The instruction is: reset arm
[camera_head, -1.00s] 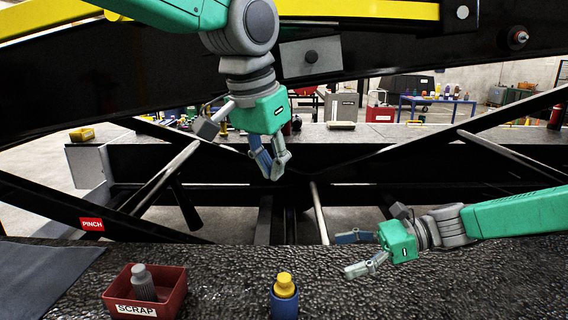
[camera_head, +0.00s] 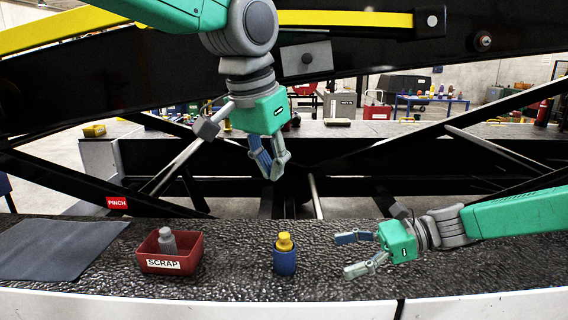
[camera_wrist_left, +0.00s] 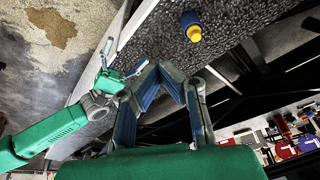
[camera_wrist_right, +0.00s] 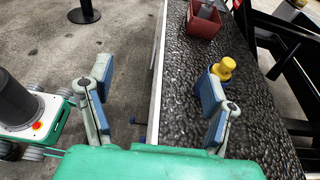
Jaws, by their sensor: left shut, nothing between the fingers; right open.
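My left gripper (camera_head: 270,163) hangs above the belt in the upper middle of the head view, pointing down. Its fingers are shut with nothing between them, and they show in the left wrist view (camera_wrist_left: 170,75). My right gripper (camera_head: 358,254) is open and empty over the right part of the belt, pointing left. Its spread fingers show in the right wrist view (camera_wrist_right: 165,95). A blue cup-like holder (camera_head: 284,262) with a yellow piece (camera_head: 284,241) in it stands on the belt, left of my right gripper and apart from it.
A red SCRAP bin (camera_head: 155,265) holding a grey piece (camera_head: 167,242) stands on the dark textured belt (camera_head: 225,285). A dark mat (camera_head: 58,247) lies at the left. Black frame bars and a red PINCH sign (camera_head: 117,203) are behind. A black post (camera_wrist_right: 84,12) stands on the floor.

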